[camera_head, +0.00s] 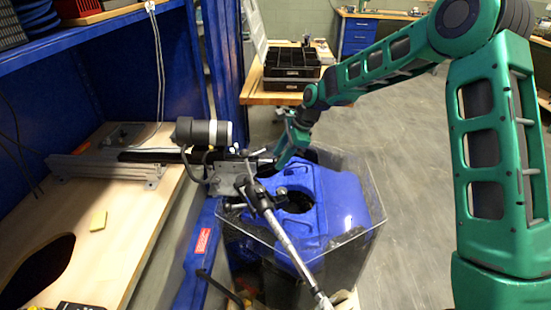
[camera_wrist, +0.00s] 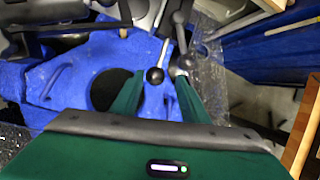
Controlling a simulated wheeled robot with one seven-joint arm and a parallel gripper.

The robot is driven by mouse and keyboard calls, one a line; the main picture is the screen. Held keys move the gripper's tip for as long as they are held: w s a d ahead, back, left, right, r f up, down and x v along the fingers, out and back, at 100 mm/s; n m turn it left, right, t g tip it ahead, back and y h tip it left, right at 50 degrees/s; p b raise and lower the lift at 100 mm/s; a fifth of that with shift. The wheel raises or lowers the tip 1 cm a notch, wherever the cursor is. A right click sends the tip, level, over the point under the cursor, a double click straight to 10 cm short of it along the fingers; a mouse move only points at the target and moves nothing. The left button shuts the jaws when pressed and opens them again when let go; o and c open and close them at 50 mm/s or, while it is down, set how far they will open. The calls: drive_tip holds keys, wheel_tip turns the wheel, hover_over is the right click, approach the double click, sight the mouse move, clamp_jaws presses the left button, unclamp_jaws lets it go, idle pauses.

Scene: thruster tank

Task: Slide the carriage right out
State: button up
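The carriage (camera_head: 205,174) is a grey metal plate beside the open tank, at the right end of a rail (camera_head: 112,170). A dark cylindrical motor (camera_head: 198,132) is on it, and a silver rod with clamps reaches from it over the tank. My gripper (camera_head: 282,160) is above the tank, just right of the carriage. In the wrist view its green fingers (camera_wrist: 156,98) are apart. A black ball knob (camera_wrist: 154,76) on a thin lever shows between them; I cannot tell whether either finger touches it.
The clear-walled tank (camera_head: 352,236) holds a blue body (camera_head: 335,200) with a dark round opening. A blue post (camera_head: 226,70) stands behind. The floor at right is free.

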drive_tip(key=shift+s+a, duration=0.15)
drive_tip(key=v, duration=1)
drive_tip(key=shift+r, duration=0.3)
drive_tip(key=s+d+r+n+h, duration=0.2)
drive_tip(key=s+d+n, duration=0.1)
drive_tip(key=s+d, duration=0.8)
drive_tip(key=s+d+r+n+h, duration=0.25)
drive_tip(key=s+d, duration=0.55)
drive_tip(key=d, duration=0.6)
drive_tip(key=s+d+n, duration=0.2)
drive_tip(key=s+d, duration=0.2)
drive_tip(key=s, duration=0.8)
drive_tip(key=s+d+f+n+g, duration=0.1)
drive_tip(key=s+d, duration=0.3)
drive_tip(key=s, duration=0.9)
drive_tip(key=shift+d+n+g, duration=0.3)
drive_tip(key=shift+d+n, duration=0.1)
drive_tip(key=shift+n, duration=0.25)
